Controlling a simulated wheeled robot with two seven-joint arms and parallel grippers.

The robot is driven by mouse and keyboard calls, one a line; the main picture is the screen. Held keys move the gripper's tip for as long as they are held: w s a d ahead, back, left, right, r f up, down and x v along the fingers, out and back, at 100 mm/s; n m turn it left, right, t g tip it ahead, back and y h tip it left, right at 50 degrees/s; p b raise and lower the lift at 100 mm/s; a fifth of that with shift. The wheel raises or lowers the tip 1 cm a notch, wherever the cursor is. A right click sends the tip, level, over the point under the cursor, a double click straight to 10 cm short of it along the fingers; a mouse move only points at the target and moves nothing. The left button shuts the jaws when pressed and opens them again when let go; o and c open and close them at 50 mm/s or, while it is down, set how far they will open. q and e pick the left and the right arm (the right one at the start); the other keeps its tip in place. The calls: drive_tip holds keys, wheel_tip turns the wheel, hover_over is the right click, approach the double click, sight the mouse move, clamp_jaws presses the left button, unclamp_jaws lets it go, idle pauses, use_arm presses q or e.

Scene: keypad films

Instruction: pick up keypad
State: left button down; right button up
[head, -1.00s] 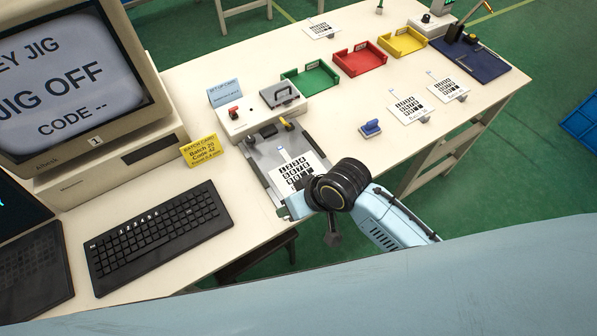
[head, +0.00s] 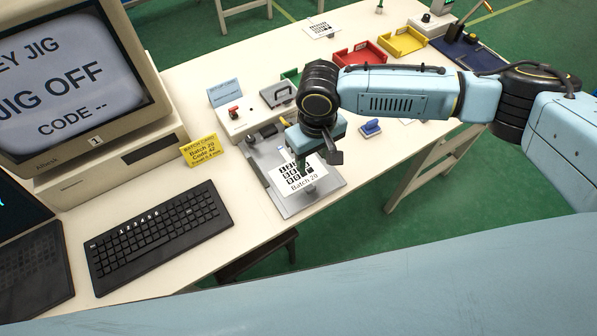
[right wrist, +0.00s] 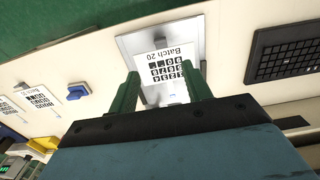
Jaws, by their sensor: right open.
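A white keypad film (head: 307,184) marked "Batch 20", with black keys, lies on a grey metal jig plate (head: 287,208) near the table's front edge. My right gripper (head: 306,166) is over its far part, pointing down and covering some of it. In the right wrist view the keypad (right wrist: 180,56) lies beyond and between the two green fingers of the right gripper (right wrist: 163,82), which are apart with nothing held. Whether the fingertips touch the film cannot be told. My left gripper is not in view.
A keyboard (head: 158,235), a yellow batch card (head: 199,150) and a monitor (head: 70,85) stand to the left. Red (head: 362,53) and yellow (head: 403,42) trays sit behind my right arm. A blue-handled stamp (head: 371,128) is right of the jig. Another film (head: 321,30) lies at the back.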

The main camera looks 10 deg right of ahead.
sight(311, 188)
wheel_tip(311, 188, down, 13)
drive_tip(key=shift+f+b, duration=0.1)
drive_tip(key=shift+b, duration=1)
clamp_jaws()
